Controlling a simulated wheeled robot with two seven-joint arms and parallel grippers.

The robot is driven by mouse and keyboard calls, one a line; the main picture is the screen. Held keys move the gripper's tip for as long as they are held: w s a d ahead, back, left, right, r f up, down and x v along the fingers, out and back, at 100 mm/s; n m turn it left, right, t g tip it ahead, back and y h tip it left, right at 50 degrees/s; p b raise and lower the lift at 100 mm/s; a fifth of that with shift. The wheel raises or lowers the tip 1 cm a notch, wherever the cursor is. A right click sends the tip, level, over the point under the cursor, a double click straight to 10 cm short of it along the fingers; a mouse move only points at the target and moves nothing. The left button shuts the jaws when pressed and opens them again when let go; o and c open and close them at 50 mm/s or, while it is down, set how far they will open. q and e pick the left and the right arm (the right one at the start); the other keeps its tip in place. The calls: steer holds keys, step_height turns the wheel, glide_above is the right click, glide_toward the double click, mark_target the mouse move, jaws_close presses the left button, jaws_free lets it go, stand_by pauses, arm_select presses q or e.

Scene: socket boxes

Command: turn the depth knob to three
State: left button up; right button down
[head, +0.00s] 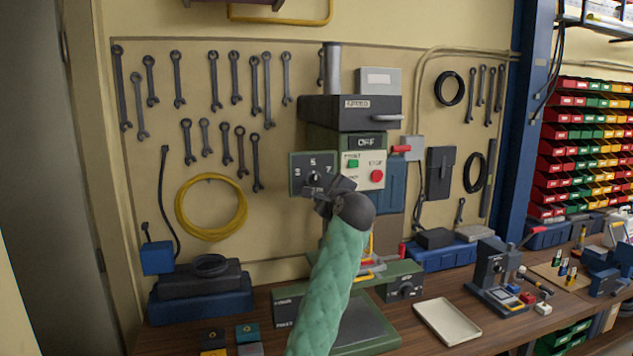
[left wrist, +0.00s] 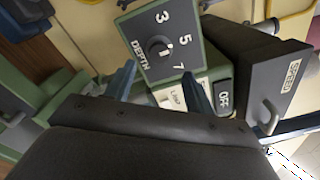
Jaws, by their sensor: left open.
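The depth knob (head: 316,179) is a small dark round knob on a dark green plate with the numbers 3, 5 and 7, on the front of the drill press. In the left wrist view the knob (left wrist: 158,48) shows clearly, with the word DEPTH beside it. I cannot tell for sure which number it points to. My left gripper (head: 325,194) is just in front of the plate, by its lower right. In the left wrist view its two blue-grey fingers (left wrist: 159,84) are apart and empty, with the knob beyond the gap between them. My right gripper is out of view.
A switch panel with a green button (head: 353,163) and red stop button (head: 376,176) sits right of the plate. A cream tray (head: 447,321) lies on the bench. Wrenches hang on the wall behind.

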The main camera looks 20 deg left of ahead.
mark_target(316, 181)
arm_select(q)
steer(key=p+x, duration=0.3)
steer(key=x, duration=0.3)
steer(key=shift+w+a+p, duration=0.15)
steer(key=shift+a+p, duration=0.05)
steer(key=shift+p, duration=0.2)
steer(key=shift+w+a+f, duration=0.1)
steer(key=shift+w+a, duration=0.15)
steer(key=shift+w, duration=0.25)
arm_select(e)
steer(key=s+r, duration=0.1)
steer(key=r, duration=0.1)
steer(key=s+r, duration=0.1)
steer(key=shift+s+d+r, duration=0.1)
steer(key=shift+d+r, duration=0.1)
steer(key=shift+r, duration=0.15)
arm_select(q)
steer(key=c, duration=1)
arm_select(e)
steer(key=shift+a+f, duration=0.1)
